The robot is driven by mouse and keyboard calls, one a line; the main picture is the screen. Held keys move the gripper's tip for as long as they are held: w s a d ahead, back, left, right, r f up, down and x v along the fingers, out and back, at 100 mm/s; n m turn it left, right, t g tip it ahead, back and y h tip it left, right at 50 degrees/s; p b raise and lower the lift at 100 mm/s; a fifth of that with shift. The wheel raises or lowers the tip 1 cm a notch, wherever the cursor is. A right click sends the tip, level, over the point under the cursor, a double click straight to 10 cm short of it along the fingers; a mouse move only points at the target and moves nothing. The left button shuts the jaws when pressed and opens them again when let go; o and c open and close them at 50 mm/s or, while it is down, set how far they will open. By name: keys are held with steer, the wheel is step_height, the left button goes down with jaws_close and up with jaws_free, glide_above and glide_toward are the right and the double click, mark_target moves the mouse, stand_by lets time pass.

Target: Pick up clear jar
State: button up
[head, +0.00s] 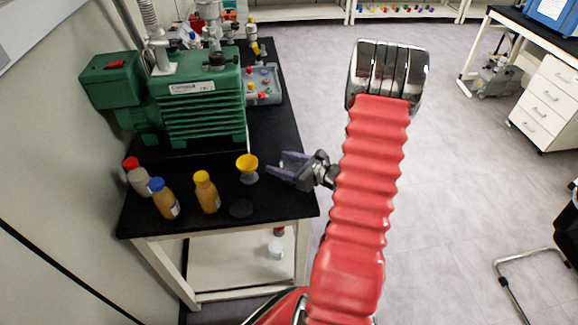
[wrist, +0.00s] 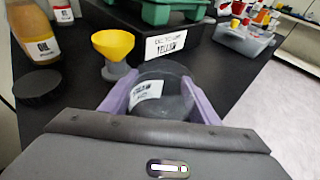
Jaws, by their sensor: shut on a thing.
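The clear jar (wrist: 172,84) is see-through, with a white label with dark print. It sits between the two purple fingers of my gripper (wrist: 162,97) in the wrist view, and both fingers touch its sides. In the head view my gripper (head: 283,172) reaches in from the right over the right edge of the black table. The jar (head: 294,159) shows faintly there between the fingers. I cannot tell whether its base touches the table top. Its lower part is hidden by my gripper in the wrist view.
A yellow funnel (head: 247,162) on a grey base stands just left of the jar. A green pump (head: 200,100) stands behind, beside a grey tray (head: 263,84). Open floor is to the right.

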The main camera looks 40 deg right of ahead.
steer(key=shift+r, duration=5)
